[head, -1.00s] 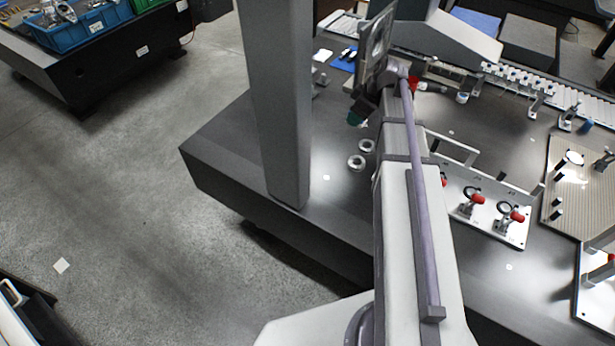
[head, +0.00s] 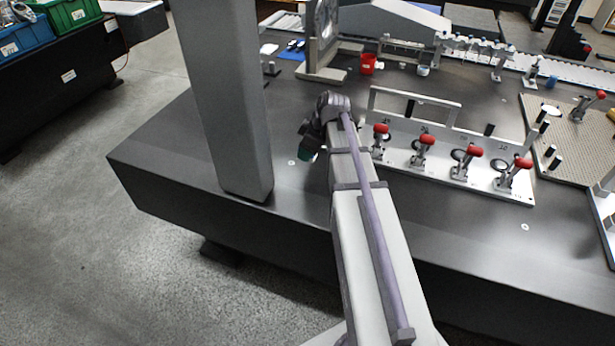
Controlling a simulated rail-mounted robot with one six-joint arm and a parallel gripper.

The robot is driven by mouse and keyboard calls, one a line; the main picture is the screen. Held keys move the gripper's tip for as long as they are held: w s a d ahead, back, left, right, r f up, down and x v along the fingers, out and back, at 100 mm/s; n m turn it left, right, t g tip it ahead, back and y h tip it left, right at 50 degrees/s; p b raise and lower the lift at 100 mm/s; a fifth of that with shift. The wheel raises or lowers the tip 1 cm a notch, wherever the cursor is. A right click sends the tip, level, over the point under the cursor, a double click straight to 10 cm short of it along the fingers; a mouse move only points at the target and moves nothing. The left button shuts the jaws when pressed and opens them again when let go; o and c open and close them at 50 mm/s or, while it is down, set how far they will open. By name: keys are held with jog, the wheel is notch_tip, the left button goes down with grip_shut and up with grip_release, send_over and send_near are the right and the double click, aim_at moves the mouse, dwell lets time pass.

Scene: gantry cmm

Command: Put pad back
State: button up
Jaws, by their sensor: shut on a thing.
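My gripper (head: 309,146) hangs at the end of my arm, left of the white clamp plate and above the dark table. It is small and partly hidden by my wrist, and its fingers do not show clearly. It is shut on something. A dark teal piece (head: 307,155) shows at its lower end; I cannot tell whether this is the pad or part of the gripper. No other pad can be made out for sure.
A white plate with several red-handled clamps (head: 420,152) stands right of my arm. Behind are a red cup (head: 368,64) and an upright grey frame (head: 324,45). A grey column (head: 228,100) stands at left. The table (head: 170,150) is bare left of the column.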

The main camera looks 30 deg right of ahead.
aim_at(304, 170)
notch_tip(304, 170, down, 6)
jog(key=b, duration=0.4)
jog(key=shift+f, duration=0.1)
jog(key=shift+r, duration=0.25)
jog(key=shift+f, duration=0.2)
jog(key=o, duration=0.9)
